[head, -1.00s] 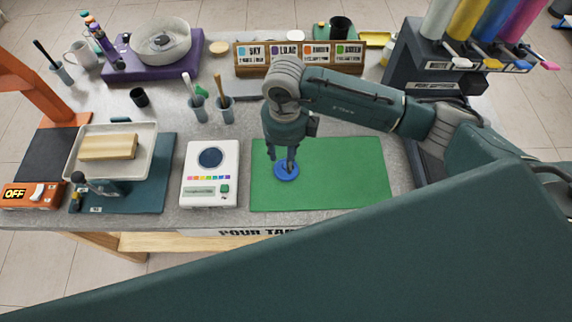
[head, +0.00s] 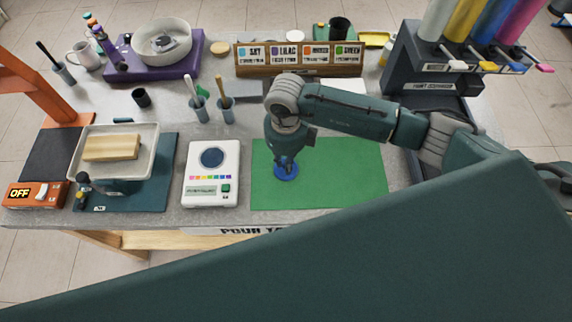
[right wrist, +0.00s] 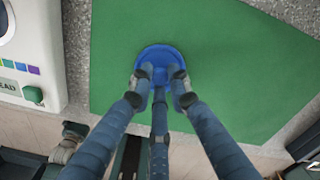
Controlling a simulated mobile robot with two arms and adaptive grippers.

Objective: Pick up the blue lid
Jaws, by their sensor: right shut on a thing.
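The blue lid (head: 287,176) is a small round disc at the left part of the green mat (head: 345,180). In the right wrist view the lid (right wrist: 160,54) shows at the top middle, partly covered by my fingers. My right gripper (head: 285,165) points straight down at the lid, its fingers shut on it. In the right wrist view the fingertips of my right gripper (right wrist: 160,76) meet at the lid. I cannot tell whether the lid is clear of the mat. My left gripper is not in view.
A white scale (head: 211,187) stands left of the mat. A tray with a wooden block (head: 112,148) is further left. Brush cups (head: 226,112) and a colour card rack (head: 300,60) are behind. A dark paint dispenser (head: 430,75) stands at the back right. The mat's right part is clear.

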